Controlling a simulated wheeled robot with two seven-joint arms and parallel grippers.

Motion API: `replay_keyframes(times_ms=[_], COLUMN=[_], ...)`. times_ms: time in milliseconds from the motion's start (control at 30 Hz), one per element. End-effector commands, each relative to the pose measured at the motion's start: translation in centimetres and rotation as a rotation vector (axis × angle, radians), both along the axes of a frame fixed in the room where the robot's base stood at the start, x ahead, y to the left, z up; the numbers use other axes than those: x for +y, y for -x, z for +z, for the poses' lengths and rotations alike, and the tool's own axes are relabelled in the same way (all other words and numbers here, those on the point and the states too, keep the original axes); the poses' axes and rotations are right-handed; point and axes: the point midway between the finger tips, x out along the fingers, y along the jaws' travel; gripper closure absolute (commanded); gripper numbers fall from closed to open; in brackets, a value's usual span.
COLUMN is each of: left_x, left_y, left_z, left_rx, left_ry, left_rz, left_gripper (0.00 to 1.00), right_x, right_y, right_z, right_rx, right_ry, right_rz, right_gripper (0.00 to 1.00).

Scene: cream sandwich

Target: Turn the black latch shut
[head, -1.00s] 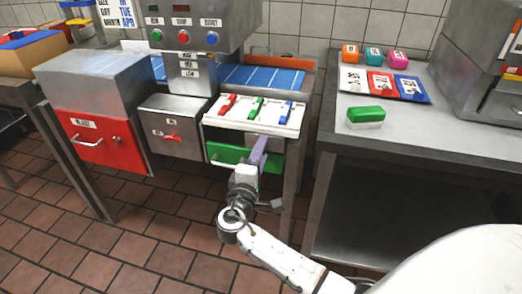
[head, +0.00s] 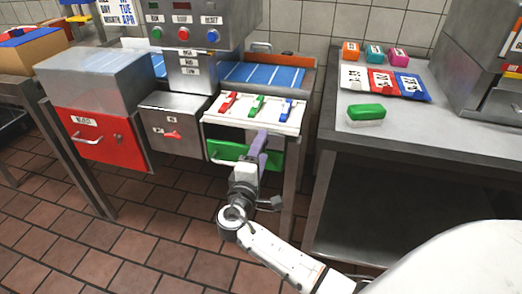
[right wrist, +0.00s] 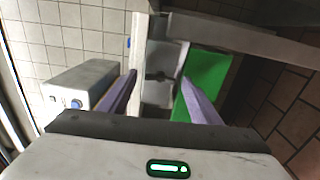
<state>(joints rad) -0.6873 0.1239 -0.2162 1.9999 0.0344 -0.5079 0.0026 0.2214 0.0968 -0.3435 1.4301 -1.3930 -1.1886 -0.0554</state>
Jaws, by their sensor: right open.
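My right gripper (head: 260,142) is at the green panel (head: 228,151) below the white switch board. Its purple fingers are open; in the right wrist view the gripper (right wrist: 159,77) has the fingers apart on either side of a grey plate. A small dark piece, apparently the black latch (right wrist: 160,76), lies on that plate between the fingertips. I cannot tell whether a finger touches it, or which way it is turned. The green panel also shows beside the right finger in the right wrist view (right wrist: 208,72). The latch is hidden in the head view. My left gripper is out of view.
The white board (head: 254,116) with red, green and blue levers sits just above my gripper. A grey box with a red handle (head: 172,134) and a red drawer (head: 100,138) stand to the left. A steel table (head: 440,140) holding a green-topped block (head: 366,112) stands to the right.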

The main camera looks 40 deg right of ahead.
Motion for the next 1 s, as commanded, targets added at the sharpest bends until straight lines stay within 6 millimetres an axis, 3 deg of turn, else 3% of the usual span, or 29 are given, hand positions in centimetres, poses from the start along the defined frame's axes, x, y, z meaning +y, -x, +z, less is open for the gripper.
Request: replay_keyframes(times_ms=[533,1000], left_x=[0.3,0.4], left_y=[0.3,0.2], left_z=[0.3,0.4], left_rx=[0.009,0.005], left_ry=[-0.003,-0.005], left_rz=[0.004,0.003], left_gripper=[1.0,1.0], right_x=[6.8,7.8], right_y=[5.8,6.6], right_z=[-0.1,0.0], right_rx=[0.002,0.0], right_ry=[-0.002,0.0], right_rz=[0.002,0.001], right_gripper=[0.42,0.42])
